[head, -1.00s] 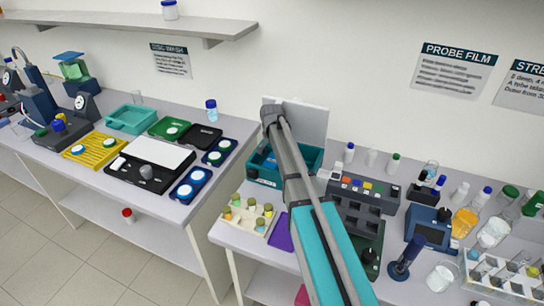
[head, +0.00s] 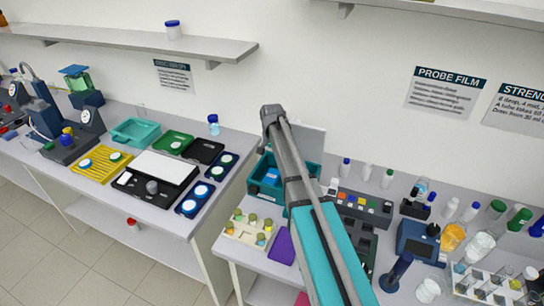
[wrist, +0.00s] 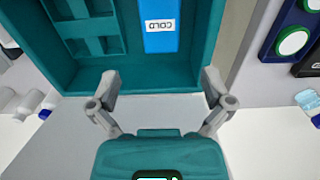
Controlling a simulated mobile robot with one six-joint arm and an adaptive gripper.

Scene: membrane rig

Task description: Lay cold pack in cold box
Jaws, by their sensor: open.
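The blue cold pack (wrist: 160,28), with a white COLD label, lies inside the teal cold box (wrist: 150,76) in the wrist view. It sits in the right part of the box, beside a section with teal dividers. In the head view the pack (head: 272,174) also shows as a blue patch in the box (head: 262,189). My gripper (wrist: 160,88) is open and empty, with its fingers apart at the box's near wall. It is clear of the pack. In the head view my arm hides the gripper and part of the box.
A pale upright panel (head: 310,140) stands behind the box. A rack of coloured-cap vials (head: 250,230) and a purple pad (head: 281,246) lie in front. A dark block with coloured tops (head: 362,207) is to the right. A gap separates this bench from the left one.

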